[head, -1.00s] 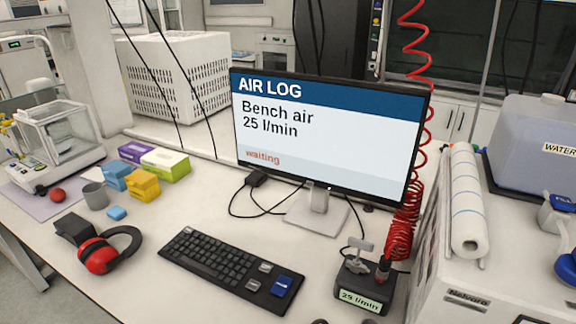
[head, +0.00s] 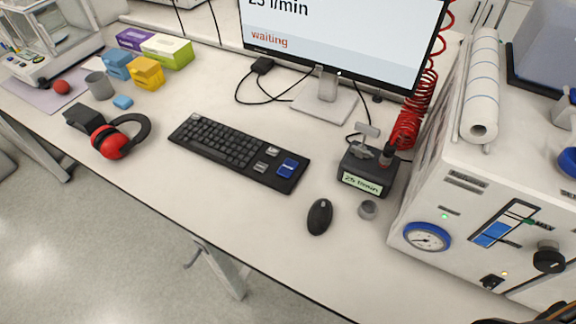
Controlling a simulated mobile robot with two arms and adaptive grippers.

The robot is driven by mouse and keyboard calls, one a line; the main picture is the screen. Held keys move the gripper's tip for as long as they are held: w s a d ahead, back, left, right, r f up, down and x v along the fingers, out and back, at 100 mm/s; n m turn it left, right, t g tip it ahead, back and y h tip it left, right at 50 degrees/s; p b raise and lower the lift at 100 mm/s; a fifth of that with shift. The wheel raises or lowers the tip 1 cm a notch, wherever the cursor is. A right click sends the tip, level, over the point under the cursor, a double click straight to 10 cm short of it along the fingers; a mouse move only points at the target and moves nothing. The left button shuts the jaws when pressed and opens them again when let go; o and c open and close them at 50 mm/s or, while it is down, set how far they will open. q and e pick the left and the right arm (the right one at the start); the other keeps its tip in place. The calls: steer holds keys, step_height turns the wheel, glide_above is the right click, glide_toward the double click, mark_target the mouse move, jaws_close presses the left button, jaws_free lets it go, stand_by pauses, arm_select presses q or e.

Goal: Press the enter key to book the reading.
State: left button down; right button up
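The black keyboard (head: 225,146) lies on the white bench below the monitor. A large blue key (head: 288,168) at its right end stands out from the grey and black keys; its label is too small to read. The monitor (head: 340,52) shows "25 l/min" and "waiting" in red; its top is cut off. A dark shape with an orange-yellow edge (head: 558,312) enters at the bottom right corner. It may be part of my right gripper, well away from the keyboard. My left gripper is not in view.
A black mouse (head: 320,216) and a small grey knob-like part (head: 368,209) lie right of the keyboard. A flow box (head: 368,172) labelled "25 l/min" stands behind them. Red ear defenders (head: 112,140) lie left. A white machine (head: 440,205) bounds the right. The bench front is clear.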

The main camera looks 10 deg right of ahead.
jaws_close()
stand_by(0.7)
steer(key=shift+d, duration=0.1)
stand_by(0.5)
